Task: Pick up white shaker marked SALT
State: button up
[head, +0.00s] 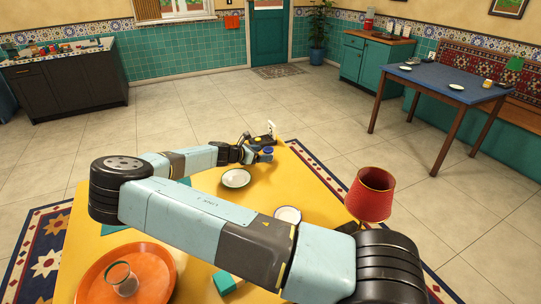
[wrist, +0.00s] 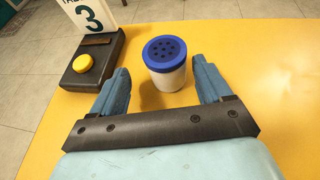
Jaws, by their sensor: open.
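A white shaker with a blue holed lid (wrist: 166,66) stands upright on the yellow table (wrist: 262,62) in the wrist view. I cannot read any marking on it. My gripper (wrist: 161,82) is open, with its blue fingers on either side of the shaker's near part and visible gaps at both sides. In the head view the shaker's blue lid (head: 267,150) shows at the far end of the table, right by my gripper (head: 257,154).
A dark box with a yellow button (wrist: 84,62) and a number 3 card (wrist: 88,14) stand left of the shaker. White plates (head: 236,178), a red lamp (head: 371,195) and an orange tray (head: 150,282) with a glass (head: 122,277) are nearer. Table right of the shaker is clear.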

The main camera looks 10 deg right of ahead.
aim_at(271, 153)
jog(key=x, duration=0.4)
jog(key=shift+s+d+r, duration=0.1)
jog(key=shift+s+d, duration=0.15)
jog(key=shift+s, duration=0.05)
jog(key=shift+w+d+f, duration=0.2)
jog(key=shift+d, duration=0.2)
jog(key=shift+c, duration=0.3)
jog(key=c, duration=1)
